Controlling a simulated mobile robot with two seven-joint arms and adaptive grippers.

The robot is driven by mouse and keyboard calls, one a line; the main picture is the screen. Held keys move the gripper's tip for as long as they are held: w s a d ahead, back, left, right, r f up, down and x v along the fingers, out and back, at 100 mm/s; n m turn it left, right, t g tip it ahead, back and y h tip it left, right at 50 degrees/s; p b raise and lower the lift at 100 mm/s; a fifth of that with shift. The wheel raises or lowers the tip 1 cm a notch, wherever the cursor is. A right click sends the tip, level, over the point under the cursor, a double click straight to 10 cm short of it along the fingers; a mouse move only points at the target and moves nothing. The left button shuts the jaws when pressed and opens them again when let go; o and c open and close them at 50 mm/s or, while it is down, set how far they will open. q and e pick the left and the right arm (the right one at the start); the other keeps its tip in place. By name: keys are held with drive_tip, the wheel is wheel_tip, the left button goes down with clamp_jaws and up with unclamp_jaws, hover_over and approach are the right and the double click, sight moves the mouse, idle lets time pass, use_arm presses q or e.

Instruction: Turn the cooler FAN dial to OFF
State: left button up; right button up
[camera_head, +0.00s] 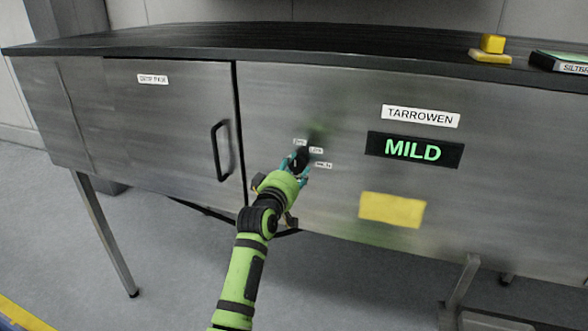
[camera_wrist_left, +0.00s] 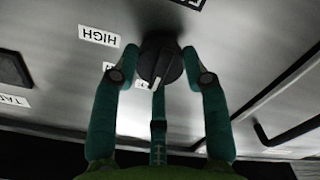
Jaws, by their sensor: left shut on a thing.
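The dial is a round black knob (camera_head: 301,154) on the grey metal cabinet front, with small white labels close around it in the head view. In the left wrist view the knob (camera_wrist_left: 160,60) shows a white pointer mark aimed toward the bottom of that picture. My right gripper is not in view.
A black display reading MILD (camera_head: 414,149) sits right of the dial, under a TARROWEN label (camera_head: 420,116) and above a yellow plate (camera_head: 392,210). A door with a black handle (camera_head: 221,150) is on the left. A yellow object (camera_head: 491,48) stands on the dark countertop.

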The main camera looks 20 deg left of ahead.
use_arm(q)
drive_tip(key=shift+r, duration=0.2)
drive_tip(key=o, duration=1.2)
drive_tip(key=shift+c, duration=0.2)
drive_tip(key=shift+f, duration=0.1)
drive_tip(key=shift+s+f, duration=0.15)
drive_tip(key=shift+s, duration=0.25)
drive_tip(key=s, duration=1.1)
drive_tip(key=shift+a, duration=0.2)
